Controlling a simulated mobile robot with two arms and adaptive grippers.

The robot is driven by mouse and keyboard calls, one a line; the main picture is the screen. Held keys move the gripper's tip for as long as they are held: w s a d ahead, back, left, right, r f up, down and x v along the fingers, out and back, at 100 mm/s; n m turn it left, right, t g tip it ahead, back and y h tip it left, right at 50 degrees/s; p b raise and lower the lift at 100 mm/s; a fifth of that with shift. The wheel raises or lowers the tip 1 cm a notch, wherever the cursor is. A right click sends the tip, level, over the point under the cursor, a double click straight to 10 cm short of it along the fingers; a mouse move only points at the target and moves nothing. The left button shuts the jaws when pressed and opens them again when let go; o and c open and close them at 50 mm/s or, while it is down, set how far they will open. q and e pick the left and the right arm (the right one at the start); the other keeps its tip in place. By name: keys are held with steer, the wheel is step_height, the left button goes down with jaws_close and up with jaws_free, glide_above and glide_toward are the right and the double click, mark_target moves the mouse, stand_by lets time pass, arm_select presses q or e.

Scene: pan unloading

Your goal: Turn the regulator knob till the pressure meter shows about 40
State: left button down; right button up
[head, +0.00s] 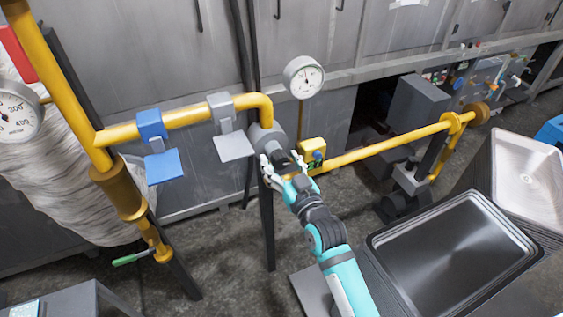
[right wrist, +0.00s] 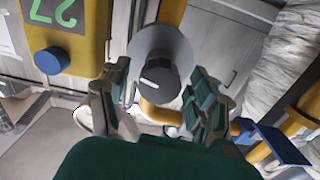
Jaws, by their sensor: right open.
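The regulator is a grey round body (head: 264,136) at the end of the yellow pipe. Its dark knob (right wrist: 158,78), with a white pointer mark, faces the right wrist camera in front of a grey disc. My right gripper (head: 282,166) is open at the knob. In the right wrist view its green-padded fingers stand on both sides of the knob, with a gap visible. The white round pressure meter (head: 304,78) stands above; its needle reading is too small to tell. My left gripper is out of view.
A yellow box (right wrist: 65,30) shows green digits like 27, upside down, and a blue button. A second gauge (head: 14,112) is at far left. Blue (head: 152,125) and grey (head: 222,107) valve levers sit on the pipe. A dark tray (head: 385,245) is lower right.

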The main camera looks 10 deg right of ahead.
steer(key=c, duration=1.2)
steer(key=shift+r+m+p, duration=0.1)
steer(key=shift+m+p, duration=1.2)
steer(key=shift+m, duration=0.3)
steer(key=m+p, duration=0.2)
steer(key=m, duration=0.2)
steer(key=m+p, duration=0.1)
steer(key=m, duration=0.4)
steer(key=shift+m+p, duration=0.5)
steer(key=shift+m, duration=1.4)
